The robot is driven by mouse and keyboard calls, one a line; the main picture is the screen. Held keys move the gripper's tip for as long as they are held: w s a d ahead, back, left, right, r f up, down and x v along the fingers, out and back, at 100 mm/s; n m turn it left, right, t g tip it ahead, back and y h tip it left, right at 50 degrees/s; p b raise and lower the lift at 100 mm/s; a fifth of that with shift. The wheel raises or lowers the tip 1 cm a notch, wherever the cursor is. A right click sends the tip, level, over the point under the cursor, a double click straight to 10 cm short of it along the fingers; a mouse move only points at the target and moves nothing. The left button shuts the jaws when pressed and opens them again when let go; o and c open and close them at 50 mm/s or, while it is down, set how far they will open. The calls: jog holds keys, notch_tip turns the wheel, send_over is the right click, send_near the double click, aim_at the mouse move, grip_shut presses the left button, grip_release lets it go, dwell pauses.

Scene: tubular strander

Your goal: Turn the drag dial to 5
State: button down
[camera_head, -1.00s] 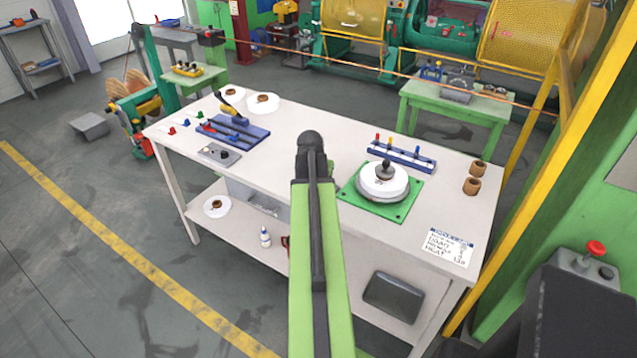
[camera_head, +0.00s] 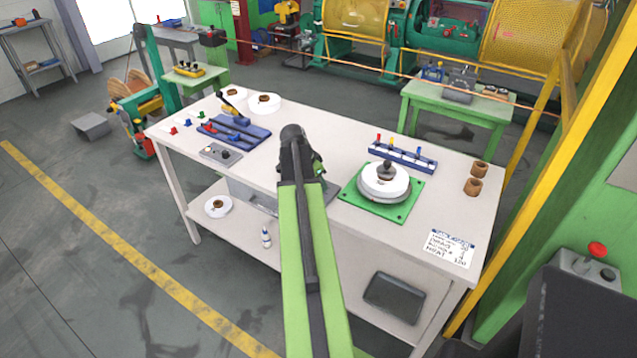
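A white round disc (camera_head: 383,183) with a dark knob (camera_head: 386,169) on top sits on a green square plate (camera_head: 405,207) at the right of the bench. A small grey box with dark knobs (camera_head: 221,153) lies at the left of the bench. No dial marking is legible, so I cannot tell which of these is the drag dial. My green arm rises from the bottom middle to a dark joint (camera_head: 293,135), left of the white disc and apart from it in the picture. Dark parts show just right of the joint; my gripper's fingers cannot be made out.
The white bench (camera_head: 300,125) also carries a blue rack (camera_head: 234,131), a blue block with coloured pegs (camera_head: 402,156), brown rings (camera_head: 473,187) and a printed card (camera_head: 447,248). A yellow post (camera_head: 540,180) and a red button box (camera_head: 590,262) stand at the right.

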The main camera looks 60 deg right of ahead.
dwell(0.5)
jog(key=c, duration=1)
grip_release()
jog(key=shift+c, duration=0.2)
jog(key=shift+r, duration=0.1)
jog(key=p+v, duration=1.6)
jog(key=v, duration=0.1)
jog(key=shift+w+a, duration=0.1)
